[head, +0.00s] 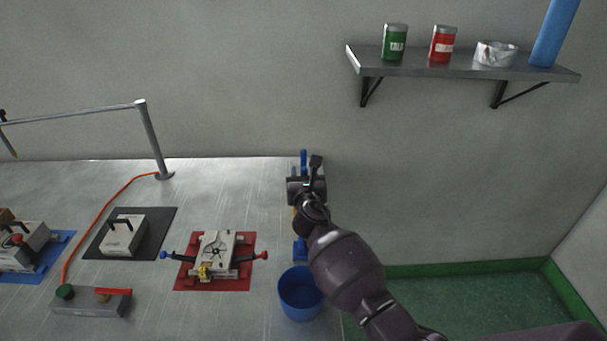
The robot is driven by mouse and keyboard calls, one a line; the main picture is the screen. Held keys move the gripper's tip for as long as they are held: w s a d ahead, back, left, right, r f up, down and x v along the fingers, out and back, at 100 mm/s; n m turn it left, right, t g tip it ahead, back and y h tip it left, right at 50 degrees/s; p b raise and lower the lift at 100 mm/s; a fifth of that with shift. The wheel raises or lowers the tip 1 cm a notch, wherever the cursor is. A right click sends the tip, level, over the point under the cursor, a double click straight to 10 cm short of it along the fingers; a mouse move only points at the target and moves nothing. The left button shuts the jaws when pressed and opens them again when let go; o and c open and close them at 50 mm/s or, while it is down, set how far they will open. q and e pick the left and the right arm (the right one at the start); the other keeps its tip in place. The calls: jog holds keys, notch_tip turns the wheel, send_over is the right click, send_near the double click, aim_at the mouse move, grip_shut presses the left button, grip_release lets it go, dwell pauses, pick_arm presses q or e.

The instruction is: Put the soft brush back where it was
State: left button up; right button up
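My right arm comes in from the lower right, and my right gripper (307,178) is over the right edge of the table. The arm hides most of what lies under it. A blue upright piece (303,157) shows just beyond the gripper. A yellow bit and a blue block (300,250) show beside my wrist, on the table's right edge. I cannot tell which of these, if any, is the soft brush, nor whether the fingers are open or shut. My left gripper is not in view.
A blue bin (300,296) stands at the table's front right. A mould on a red mat (245,283) lies left of it, a block on a dark mat (165,222) further left. A wall shelf (415,69) holds a green tin, a red tin and a bowl.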

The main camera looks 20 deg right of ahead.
jog(key=shift+r, duration=0.2)
pick_arm(q)
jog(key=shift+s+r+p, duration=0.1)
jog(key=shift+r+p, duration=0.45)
jog(key=shift+p, duration=0.15)
pick_arm(e)
jog(key=s+a, duration=0.2)
jog(key=s, duration=0.9)
jog(key=shift+s+a, duration=0.2)
jog(key=shift+s, duration=0.2)
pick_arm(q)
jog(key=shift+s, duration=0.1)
